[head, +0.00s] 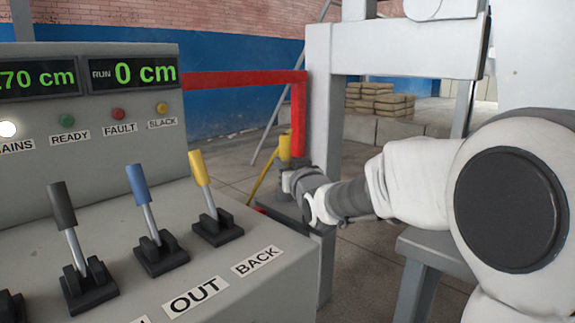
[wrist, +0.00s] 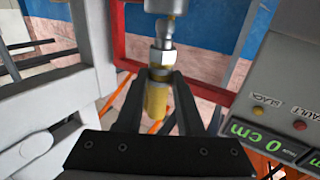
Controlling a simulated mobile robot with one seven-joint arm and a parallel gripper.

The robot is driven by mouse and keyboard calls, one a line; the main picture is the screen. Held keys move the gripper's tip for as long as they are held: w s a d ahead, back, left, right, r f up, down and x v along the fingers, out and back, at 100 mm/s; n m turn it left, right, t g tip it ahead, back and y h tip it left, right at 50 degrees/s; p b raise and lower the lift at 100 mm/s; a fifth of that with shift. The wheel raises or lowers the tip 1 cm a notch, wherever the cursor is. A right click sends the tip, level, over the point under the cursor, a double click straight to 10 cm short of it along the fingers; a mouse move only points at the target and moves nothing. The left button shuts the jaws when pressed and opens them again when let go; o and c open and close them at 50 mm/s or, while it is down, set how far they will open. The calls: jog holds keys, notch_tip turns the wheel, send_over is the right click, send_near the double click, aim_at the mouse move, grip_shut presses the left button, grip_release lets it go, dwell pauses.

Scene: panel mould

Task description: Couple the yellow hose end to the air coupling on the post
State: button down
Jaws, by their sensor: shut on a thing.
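My gripper (wrist: 158,88) is shut on the yellow hose end (wrist: 156,101), which sits between the two dark fingers in the wrist view. A silver metal fitting with a hex nut (wrist: 161,50) extends from it towards the top of the picture. A grey-and-brass part, seemingly the air coupling (wrist: 163,6), is cut off at the top edge, in line with the fitting. I cannot tell whether they touch. In the head view my gripper (head: 295,180) is beside the grey post (head: 319,100), with a yellow hose (head: 262,179) hanging at its left. The grip itself is largely hidden there.
The control console (head: 95,130) with black, blue and yellow levers stands close on the left. A red rail (head: 240,78) runs behind the hose to the post. Stacked bags (head: 380,98) lie farther back. Open floor shows behind the console.

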jog(key=shift+f, duration=0.5)
jog(key=shift+c, duration=2.2)
grip_release()
jog(key=shift+f, duration=0.1)
jog(key=shift+p+v, duration=0.75)
jog(key=shift+v, duration=3)
